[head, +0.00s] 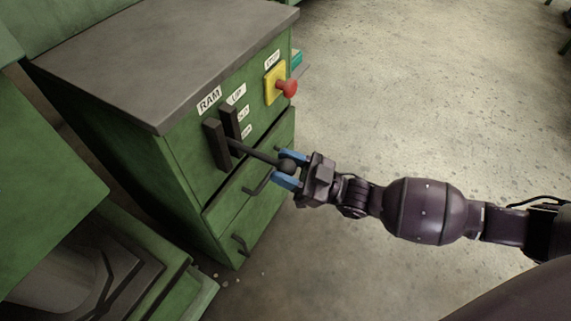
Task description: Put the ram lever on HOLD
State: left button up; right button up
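The ram lever (256,152) is a black rod with a round black knob (287,166). It comes out of a slot between two dark upright plates (216,144) on the green cabinet, under a RAM label (209,100). The rod slopes downward and out from the cabinet, below the UP label (237,94) and near the lowest of three small labels (246,131). The middle label (243,113) is too small to read surely. My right gripper (288,168) has its blue fingers on either side of the knob, seemingly closed on it. My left gripper is not in view.
A red button on a yellow plate (273,86) sits right of the lever. The cabinet has a grey top (160,50) and drawer handles (241,245) below the lever. Another green machine stands at the lower left. Concrete floor at the right is clear.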

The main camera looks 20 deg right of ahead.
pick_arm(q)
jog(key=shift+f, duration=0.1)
pick_arm(e)
jog(key=o, duration=0.4)
jog(key=shift+f, duration=0.15)
jog(key=shift+o, duration=0.2)
pick_arm(q)
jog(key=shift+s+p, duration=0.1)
jog(key=shift+p, duration=0.35)
pick_arm(e)
jog(key=v, duration=1)
jog(key=shift+s+d, duration=0.25)
jog(key=shift+d, duration=0.05)
jog(key=shift+f, duration=0.1)
